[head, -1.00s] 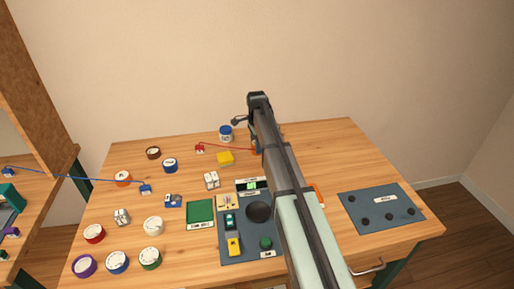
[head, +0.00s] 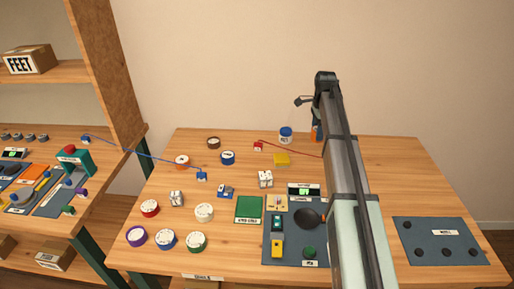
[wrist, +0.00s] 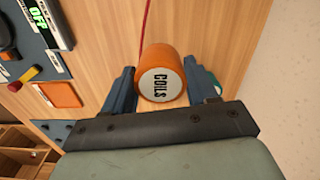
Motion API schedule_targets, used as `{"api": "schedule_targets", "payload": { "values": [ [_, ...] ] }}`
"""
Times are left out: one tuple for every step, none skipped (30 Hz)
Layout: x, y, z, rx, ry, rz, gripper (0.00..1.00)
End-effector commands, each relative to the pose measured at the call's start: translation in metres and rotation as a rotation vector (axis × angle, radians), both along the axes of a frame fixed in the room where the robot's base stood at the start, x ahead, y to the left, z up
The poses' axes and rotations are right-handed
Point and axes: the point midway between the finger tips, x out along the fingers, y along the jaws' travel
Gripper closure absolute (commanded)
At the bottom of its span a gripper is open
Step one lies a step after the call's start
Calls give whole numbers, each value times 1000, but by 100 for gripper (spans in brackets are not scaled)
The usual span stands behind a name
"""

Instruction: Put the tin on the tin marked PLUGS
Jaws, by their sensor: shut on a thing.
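An orange tin (wrist: 158,80) with a white end lettered COILS sits between the two fingers of my gripper (wrist: 160,70) in the wrist view. My gripper is shut on it. In the head view my arm hides most of this tin, and a bit of orange (head: 316,133) shows beside the arm. A blue and white tin (head: 286,135) stands upright at the back of the table, just left of my gripper. Its marking is too small to read. I cannot make out the word PLUGS anywhere.
A red cable (head: 292,149) runs along the table near the yellow block (head: 282,159). A dark panel (head: 437,240) lies at the right.

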Motion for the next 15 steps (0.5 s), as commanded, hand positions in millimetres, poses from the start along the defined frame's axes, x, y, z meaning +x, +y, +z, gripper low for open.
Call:
{"api": "schedule_targets", "payload": {
  "values": [
    [0, 7, 1, 0, 0, 8, 75],
    [0, 12, 1, 0, 0, 15, 75],
    [0, 21, 1, 0, 0, 26, 75],
    [0, 28, 1, 0, 0, 35, 75],
    [-1, 37, 1, 0, -1, 45, 75],
    [-1, 51, 2, 0, -1, 62, 75],
    [-2, 61, 2, 0, -2, 74, 75],
    [-3, 73, 3, 0, -3, 89, 75],
    [-4, 88, 4, 1, -4, 107, 75],
    [-5, 100, 5, 1, -5, 122, 75],
    [-6, 112, 6, 1, -6, 137, 75],
    [-7, 128, 7, 1, -8, 156, 75],
    [-9, 139, 8, 1, -9, 170, 75],
    [-10, 152, 9, 1, -10, 185, 75],
    [-12, 167, 10, 1, -11, 204, 75]
  ]
}}
